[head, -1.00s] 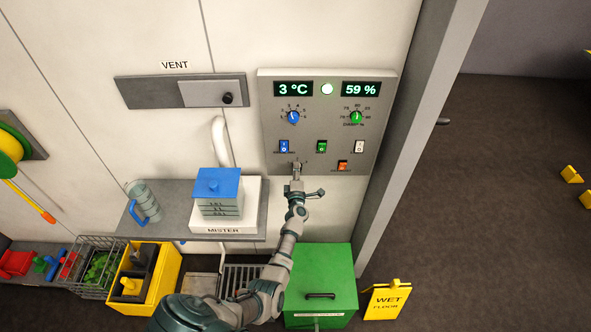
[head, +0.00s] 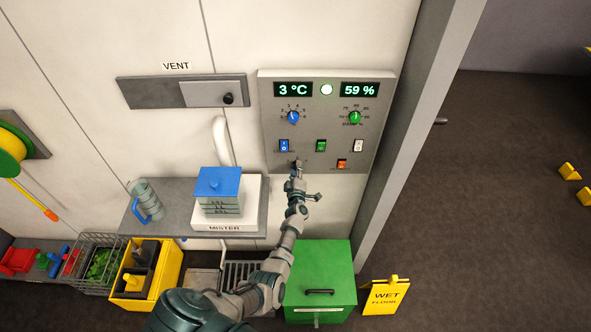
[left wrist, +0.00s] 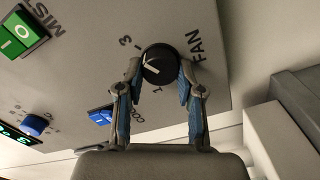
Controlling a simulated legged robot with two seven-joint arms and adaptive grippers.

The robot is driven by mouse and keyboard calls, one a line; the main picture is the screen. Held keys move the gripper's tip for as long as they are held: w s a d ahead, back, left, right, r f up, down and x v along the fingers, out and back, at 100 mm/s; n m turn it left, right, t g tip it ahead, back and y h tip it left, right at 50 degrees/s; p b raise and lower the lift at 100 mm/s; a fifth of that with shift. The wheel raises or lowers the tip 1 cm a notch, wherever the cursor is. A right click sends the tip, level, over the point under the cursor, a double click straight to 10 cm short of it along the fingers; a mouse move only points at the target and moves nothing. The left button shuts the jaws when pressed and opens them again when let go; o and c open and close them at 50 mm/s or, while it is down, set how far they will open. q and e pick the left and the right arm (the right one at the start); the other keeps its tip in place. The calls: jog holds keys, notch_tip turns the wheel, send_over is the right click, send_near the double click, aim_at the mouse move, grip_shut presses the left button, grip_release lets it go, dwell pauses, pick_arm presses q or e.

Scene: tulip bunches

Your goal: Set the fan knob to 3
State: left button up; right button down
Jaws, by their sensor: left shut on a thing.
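The fan knob (left wrist: 160,62) is a round black knob with a white pointer line, on the grey control panel (head: 318,156). It shows in the left wrist view beside the word FAN. The digits 3 and 1 show around it; any mark between them is hidden behind a finger. The white line lies on the finger side, but I cannot tell the exact setting. My left gripper (left wrist: 158,78) has its two fingers on either side of the knob, shut on it. In the head view my left gripper (head: 298,170) reaches the panel's lower edge and covers the knob. My right gripper is out of view.
Close above are the blue switch (head: 284,146), green switch (head: 321,146) and white switch (head: 358,146). An orange switch (head: 342,164) sits to the right. The shelf (head: 165,222) with the mister (head: 245,216) is left of my arm. A green bin (head: 330,273) stands below.

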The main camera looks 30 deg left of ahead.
pick_arm(q)
jog(key=shift+s+d+f, duration=0.1)
jog(key=shift+d+f, duration=0.2)
jog(key=shift+f, duration=0.2)
jog(key=o, duration=1.1)
jog(key=shift+c, duration=0.2)
jog(key=shift+o, duration=0.5)
jog(key=shift+w+r, duration=0.2)
jog(key=v, duration=1.2)
jog(key=shift+a, duration=0.1)
